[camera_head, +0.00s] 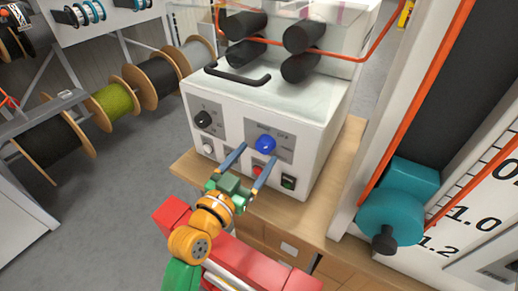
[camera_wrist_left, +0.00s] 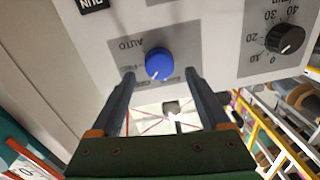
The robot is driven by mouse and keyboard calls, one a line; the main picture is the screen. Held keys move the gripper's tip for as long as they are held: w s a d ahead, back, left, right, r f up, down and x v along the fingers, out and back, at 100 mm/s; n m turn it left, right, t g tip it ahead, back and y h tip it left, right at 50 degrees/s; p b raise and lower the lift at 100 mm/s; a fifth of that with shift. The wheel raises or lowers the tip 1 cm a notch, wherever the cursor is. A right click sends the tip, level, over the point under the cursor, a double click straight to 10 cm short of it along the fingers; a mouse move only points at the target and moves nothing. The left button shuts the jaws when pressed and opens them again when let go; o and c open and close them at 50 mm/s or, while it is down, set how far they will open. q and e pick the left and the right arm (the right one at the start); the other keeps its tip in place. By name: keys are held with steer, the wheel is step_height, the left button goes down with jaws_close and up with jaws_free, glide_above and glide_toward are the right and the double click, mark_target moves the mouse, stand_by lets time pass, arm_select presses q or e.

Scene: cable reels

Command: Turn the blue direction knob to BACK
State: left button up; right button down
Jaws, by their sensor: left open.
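The blue direction knob (camera_head: 265,144) sits on a grey plate on the front of a white machine. It also shows in the left wrist view (camera_wrist_left: 158,63), where a small pale mark is on its lower edge. The plate's AUTO label is readable there; the other labels are too small to read surely. My left gripper (camera_head: 259,152) is open, with its two fingers apart, pointing at the panel just below the knob. In the left wrist view the fingertips (camera_wrist_left: 159,74) lie either side of the knob, and I see no clear contact. My right gripper is not in view.
A black dial (camera_head: 203,119) is left of the knob. Below are a white button (camera_head: 208,149), a red button (camera_head: 257,171) and a dark green switch (camera_head: 289,182). A black handle (camera_head: 237,76) and rollers (camera_head: 303,50) are above. A teal unit (camera_head: 398,205) stands right.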

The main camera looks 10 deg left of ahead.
mark_target(265, 145)
arm_select(q)
steer(key=x, duration=0.2)
steer(key=shift+w+d+f, duration=0.1)
steer(key=shift+w+d, duration=0.05)
steer(key=shift+w, duration=0.25)
steer(key=shift+s, duration=0.1)
jaws_close()
steer(key=shift+n+p, duration=0.6)
steer(key=shift+p, duration=0.2)
steer(key=shift+r+n+p, duration=0.2)
steer(key=shift+n+p, duration=0.75)
steer(key=shift+n, duration=0.25)
steer(key=n+p, duration=0.1)
steer(key=n, duration=0.2)
steer(key=shift+p, duration=0.4)
steer(key=shift+f+n+p, duration=0.15)
steer(key=shift+n+p, duration=0.3)
steer(key=shift+n, duration=0.55)
